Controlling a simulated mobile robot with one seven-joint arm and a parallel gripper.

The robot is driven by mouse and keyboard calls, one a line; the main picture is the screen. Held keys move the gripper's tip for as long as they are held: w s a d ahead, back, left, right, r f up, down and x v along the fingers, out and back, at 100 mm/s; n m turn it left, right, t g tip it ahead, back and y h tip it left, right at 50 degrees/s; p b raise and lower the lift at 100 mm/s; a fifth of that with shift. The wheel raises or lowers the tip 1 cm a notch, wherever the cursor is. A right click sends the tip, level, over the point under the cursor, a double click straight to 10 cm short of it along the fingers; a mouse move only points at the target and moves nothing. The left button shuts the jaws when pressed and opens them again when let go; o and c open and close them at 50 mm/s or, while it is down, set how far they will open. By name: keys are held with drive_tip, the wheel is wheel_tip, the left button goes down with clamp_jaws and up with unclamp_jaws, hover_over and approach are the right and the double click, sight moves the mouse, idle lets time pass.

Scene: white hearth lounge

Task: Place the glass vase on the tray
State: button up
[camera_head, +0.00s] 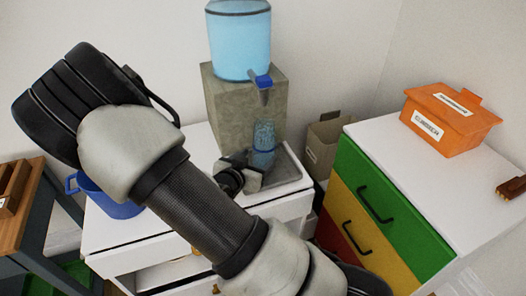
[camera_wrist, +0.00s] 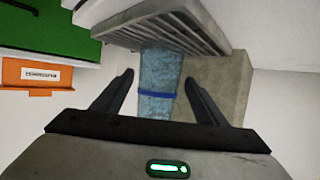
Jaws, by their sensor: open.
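The glass vase (camera_head: 263,148) is a blue translucent cylinder with a darker blue band. It stands upright on the grey tray (camera_head: 292,178), below the dispenser's tap. The wrist view, turned upside down, shows the vase (camera_wrist: 158,70) with its base at the slatted tray (camera_wrist: 200,32). My gripper (camera_head: 240,175) is just left of the vase in the head view, partly hidden by my arm. In the wrist view my gripper (camera_wrist: 159,77) is open, with one finger on each side of the vase and visible gaps between them.
A stone-like dispenser (camera_head: 225,105) with a blue water bottle (camera_head: 238,40) stands behind the vase. A blue pot (camera_head: 120,209) is left on the white cabinet (camera_head: 125,232). An orange box (camera_head: 448,122) sits on the coloured drawer unit (camera_head: 385,200) at right.

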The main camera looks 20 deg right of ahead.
drive_tip(key=shift+v, duration=0.95)
drive_tip(key=shift+a+y, duration=0.3)
drive_tip(key=shift+a, duration=0.05)
drive_tip(key=s+a+r+n+g+y, duration=0.2)
drive_tip(key=s+a+r+n+y, duration=0.2)
drive_tip(key=a+r+y, duration=0.8)
drive_tip(key=s+d+r+n+g+h, duration=0.1)
drive_tip(key=s+d+r+n, duration=0.1)
drive_tip(key=s+r, duration=0.3)
drive_tip(key=s+d+r+n+g+h, duration=0.1)
drive_tip(key=s+r, duration=0.5)
drive_tip(key=s, duration=0.7)
drive_tip(key=d+n+h, duration=0.1)
drive_tip(key=d+n, duration=0.1)
drive_tip(key=d, duration=0.1)
drive_tip(key=shift+s+d+r, duration=0.2)
drive_tip(key=shift+d+r, duration=0.1)
drive_tip(key=shift+d, duration=0.1)
